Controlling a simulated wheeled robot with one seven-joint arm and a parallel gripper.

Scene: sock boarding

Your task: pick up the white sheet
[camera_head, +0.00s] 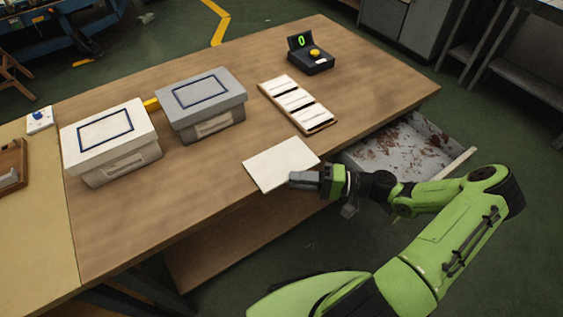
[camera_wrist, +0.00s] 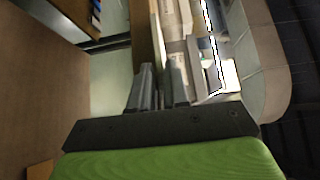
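The white sheet (camera_head: 280,163) lies flat on the wooden table, and its near edge reaches the table's front edge, seeming to stick out slightly past it. My gripper (camera_head: 303,180) is at that near edge, close to the sheet's right corner.
An open drawer (camera_head: 443,141) with reddish-brown scraps juts out beside my arm. On the table are a tray with white strips (camera_head: 297,103), a black box with a yellow button (camera_head: 311,55), a grey lidded box (camera_head: 202,102) and a white lidded box (camera_head: 112,141). The table's front left is clear.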

